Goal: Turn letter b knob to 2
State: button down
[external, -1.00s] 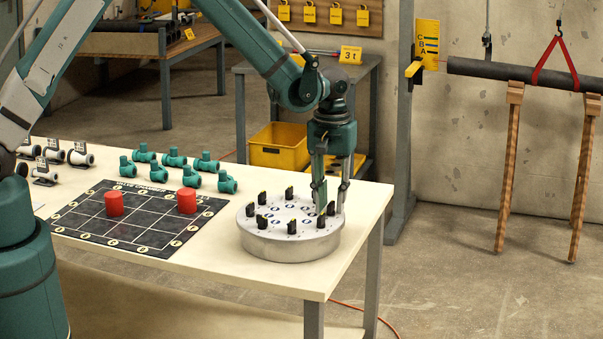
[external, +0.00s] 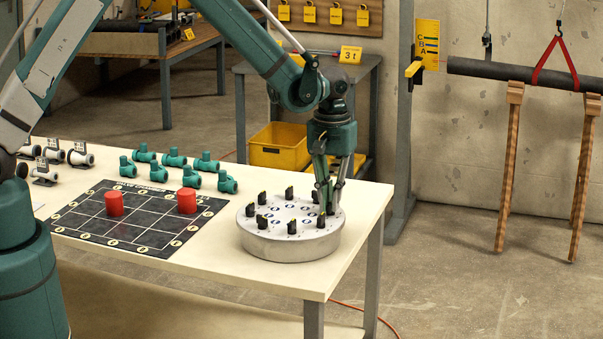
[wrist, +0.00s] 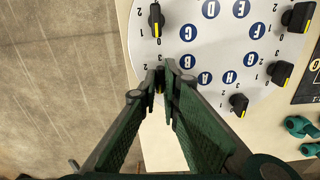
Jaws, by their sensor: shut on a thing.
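A round grey dial plate (external: 290,243) with several black knobs stands at the table's right end. In the wrist view its blue letter discs show, with the letter B disc (wrist: 187,61) just right of my fingertips. My gripper (external: 328,205) points down at the plate's right side. In the wrist view my gripper (wrist: 164,82) is shut on the black letter b knob (wrist: 159,80), beside that disc. The fingers hide most of the knob, so its pointer setting cannot be read. The A knob appears hidden behind a finger.
Neighbouring black knobs stand close, one by letter C (wrist: 156,19) and one by H (wrist: 239,104). A black grid board (external: 140,225) with two red cylinders lies left of the plate. Green pipe fittings (external: 173,158) stand behind it.

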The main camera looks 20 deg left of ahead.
jog(key=m+b, duration=0.3)
jog(key=m, duration=0.2)
jog(key=shift+f, duration=0.1)
jog(key=m+b, duration=0.2)
jog(key=m, duration=0.4)
jog(key=shift+m, duration=0.3)
jog(key=m+b, duration=0.2)
jog(key=m, duration=0.3)
jog(key=m+b, duration=0.1)
jog(key=m, duration=0.5)
jog(key=c, duration=2.6)
grip_release()
jog(key=shift+o, duration=0.2)
jog(key=shift+r, duration=0.2)
